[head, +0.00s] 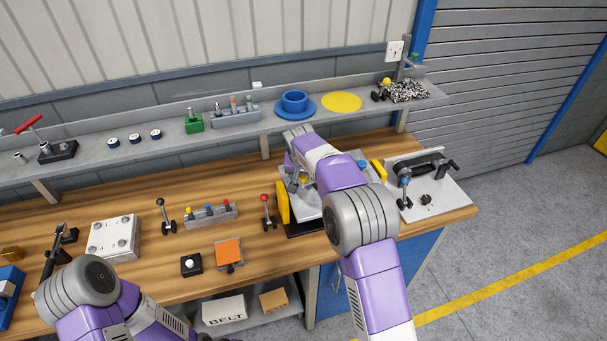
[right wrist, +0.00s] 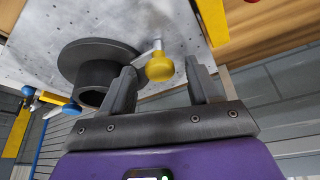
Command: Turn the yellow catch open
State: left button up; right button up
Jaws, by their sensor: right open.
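The yellow catch shows in the right wrist view as a yellow knob (right wrist: 159,67) on a short metal lever, over a pale metal plate (right wrist: 150,20). My right gripper (right wrist: 163,88) is open, and the knob appears between its two fingers, with a visible gap to the right finger. Whether the left finger touches the knob I cannot tell. In the head view, my right gripper (head: 297,172) is over the plate (head: 310,206), largely covered by my own arm. A dark round flange with a hub (right wrist: 98,70) is left of the knob. My left gripper is out of view.
A blue knob (right wrist: 28,91) is at the far left of the wrist view. A yellow block (head: 283,203) stands at the plate's left edge. A red-knobbed lever (head: 266,205) stands left of it. Another fixture plate (head: 432,203) is to the right. A shelf (head: 240,122) runs behind.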

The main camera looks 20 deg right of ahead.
jog(key=c, duration=1)
jog(key=shift+c, duration=0.2)
